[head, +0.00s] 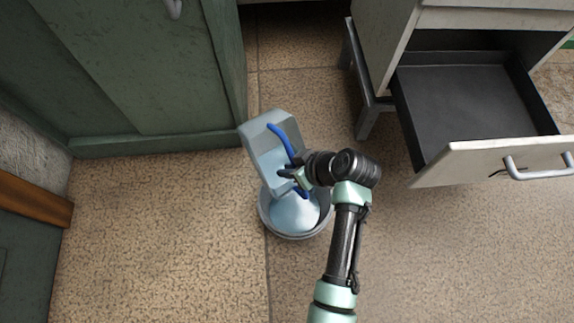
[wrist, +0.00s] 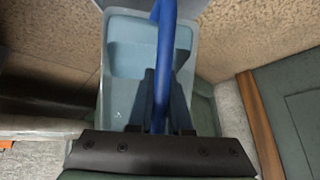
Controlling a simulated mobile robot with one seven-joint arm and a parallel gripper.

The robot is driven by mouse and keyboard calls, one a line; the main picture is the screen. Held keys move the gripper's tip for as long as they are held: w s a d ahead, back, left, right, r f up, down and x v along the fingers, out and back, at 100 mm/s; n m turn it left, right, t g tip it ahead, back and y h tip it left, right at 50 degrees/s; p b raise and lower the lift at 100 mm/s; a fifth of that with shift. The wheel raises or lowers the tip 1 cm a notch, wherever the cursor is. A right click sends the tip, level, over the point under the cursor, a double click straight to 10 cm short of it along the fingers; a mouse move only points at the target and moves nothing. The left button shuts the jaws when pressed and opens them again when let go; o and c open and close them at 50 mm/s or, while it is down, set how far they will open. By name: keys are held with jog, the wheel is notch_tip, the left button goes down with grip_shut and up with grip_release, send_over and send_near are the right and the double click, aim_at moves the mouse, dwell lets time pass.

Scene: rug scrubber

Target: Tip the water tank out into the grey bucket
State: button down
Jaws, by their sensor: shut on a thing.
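The water tank (head: 257,145) is a pale grey-blue, see-through box with a blue handle (head: 283,137). It is tilted, with its lower end over the grey bucket (head: 263,222) on the floor. Pale blue water (head: 296,213) spreads from below the tank's low end and fills the view inside the bucket's rim. My gripper (head: 290,178) is shut on the blue handle, above the bucket. In the wrist view the handle (wrist: 164,50) runs between my dark fingers, with the tank (wrist: 126,28) behind it. The tank's mouth is hidden.
A green cabinet (head: 150,60) stands at the left, close to the tank. At the right a pale drawer unit has an open, dark drawer (head: 470,100) reaching into the room. The speckled floor (head: 160,240) is clear to the left of the bucket.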

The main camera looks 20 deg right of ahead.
aim_at(304, 194)
jog(key=shift+s+d+f+t+b, duration=0.2)
jog(key=shift+s+t+b, duration=0.1)
jog(key=shift+t+b, duration=0.3)
jog(key=shift+s+f+t+b, duration=0.1)
jog(key=shift+s+t+b, duration=0.1)
jog(key=shift+t+b, duration=0.1)
jog(key=shift+s+d+f+t+y+b, duration=0.1)
jog(key=shift+s+f+t+y+b, duration=0.35)
jog(key=shift+b, duration=0.6)
jog(key=shift+s+d+f+t+y+b, duration=0.1)
jog(key=shift+s+f+t+y+b, duration=0.2)
jog(key=shift+t+b, duration=0.55)
jog(key=shift+s+d+f+n+t+y+b, duration=0.15)
jog(key=shift+s+t+b, duration=0.3)
jog(key=shift+b, duration=0.8)
jog(key=shift+s+n+t+y+b, duration=0.1)
jog(key=shift+s+t+b, duration=0.35)
jog(key=shift+b, duration=0.85)
jog(key=shift+s+d+f+n+t+y+b, duration=0.15)
jog(key=shift+s+t+b, duration=0.3)
jog(key=shift+b, duration=0.8)
jog(key=shift+s+t, duration=0.2)
jog(key=shift+t, duration=0.25)
jog(key=shift+s+y+b, duration=0.1)
jog(key=shift+y+b, duration=0.15)
jog(key=shift+b, duration=0.05)
